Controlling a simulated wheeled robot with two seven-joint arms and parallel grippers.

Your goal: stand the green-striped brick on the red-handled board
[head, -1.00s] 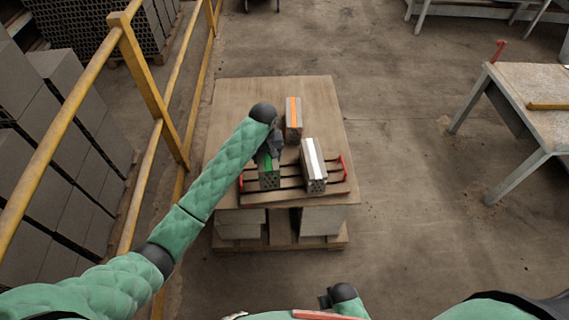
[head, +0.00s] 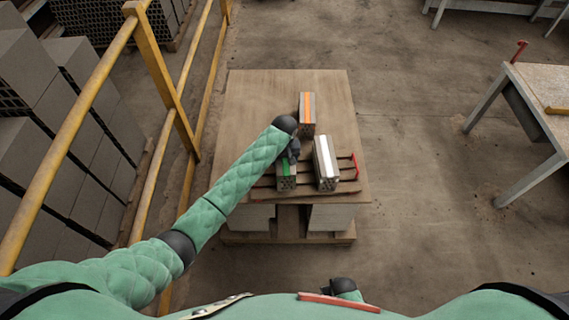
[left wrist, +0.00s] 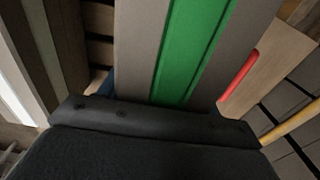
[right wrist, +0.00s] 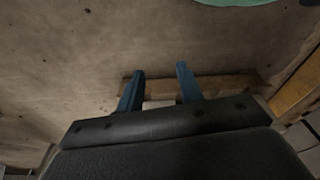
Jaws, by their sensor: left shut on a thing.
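The green-striped brick (head: 287,182) is upright at the left part of the red-handled board (head: 345,186), a dark slatted board near the table's front edge. My left gripper (head: 291,156) is shut on the brick from above. In the left wrist view, the brick's green stripe (left wrist: 190,50) fills the middle, with a red handle (left wrist: 238,82) to its right. The fingertips are mostly hidden there. I cannot tell whether the brick's underside touches the slats. My right gripper (right wrist: 160,88) is open and empty, over bare floor and a wooden edge.
A white-striped brick (head: 326,163) stands on the board just right of the green-striped one. An orange-striped brick (head: 307,114) stands behind on the wooden table top (head: 260,95), whose back is clear. A yellow railing (head: 160,65) runs at left. A workbench (head: 540,85) stands at right.

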